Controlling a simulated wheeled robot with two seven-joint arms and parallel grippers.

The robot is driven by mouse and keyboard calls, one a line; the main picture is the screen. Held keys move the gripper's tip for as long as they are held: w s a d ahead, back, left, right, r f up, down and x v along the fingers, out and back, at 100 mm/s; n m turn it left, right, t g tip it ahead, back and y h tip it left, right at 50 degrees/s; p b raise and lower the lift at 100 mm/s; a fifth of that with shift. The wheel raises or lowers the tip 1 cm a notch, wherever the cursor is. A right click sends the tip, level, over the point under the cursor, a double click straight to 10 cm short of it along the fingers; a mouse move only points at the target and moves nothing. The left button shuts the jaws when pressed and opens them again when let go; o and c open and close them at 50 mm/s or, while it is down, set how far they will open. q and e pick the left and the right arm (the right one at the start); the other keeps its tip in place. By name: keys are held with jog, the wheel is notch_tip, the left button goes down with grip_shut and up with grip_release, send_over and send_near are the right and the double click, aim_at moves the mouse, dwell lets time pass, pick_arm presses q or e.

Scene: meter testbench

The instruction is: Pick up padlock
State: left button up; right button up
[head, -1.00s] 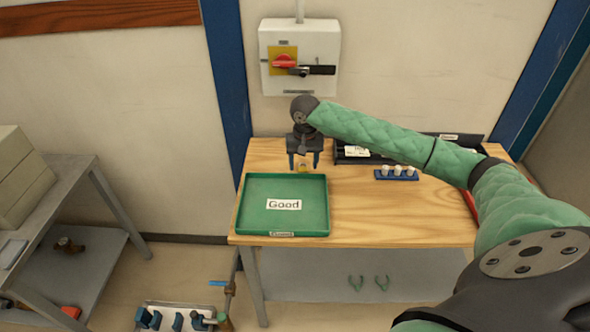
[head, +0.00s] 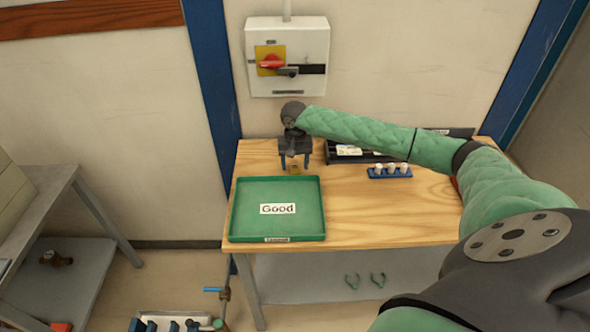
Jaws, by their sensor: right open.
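A small yellowish padlock (head: 293,168) sits on the wooden table, just behind the green tray and partly hidden by my gripper. My right gripper (head: 293,164) points down over it, with its two blue-grey fingers apart on either side of the padlock. I cannot tell whether the fingers touch it. My left gripper is out of view.
The green tray (head: 245,222) labelled "Good" lies at the table's front left. A switch box (head: 287,55) is on the wall behind. The table's (head: 400,220) front right is clear.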

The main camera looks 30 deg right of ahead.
jog(key=shift+f, duration=1)
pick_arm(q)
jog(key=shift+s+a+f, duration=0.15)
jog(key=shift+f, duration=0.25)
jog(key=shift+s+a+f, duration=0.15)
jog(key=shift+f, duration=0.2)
pick_arm(e)
jog(key=shift+c, duration=0.5)
jog(key=c, duration=1)
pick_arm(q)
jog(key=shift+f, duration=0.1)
pick_arm(e)
jog(key=shift+r, duration=0.15)
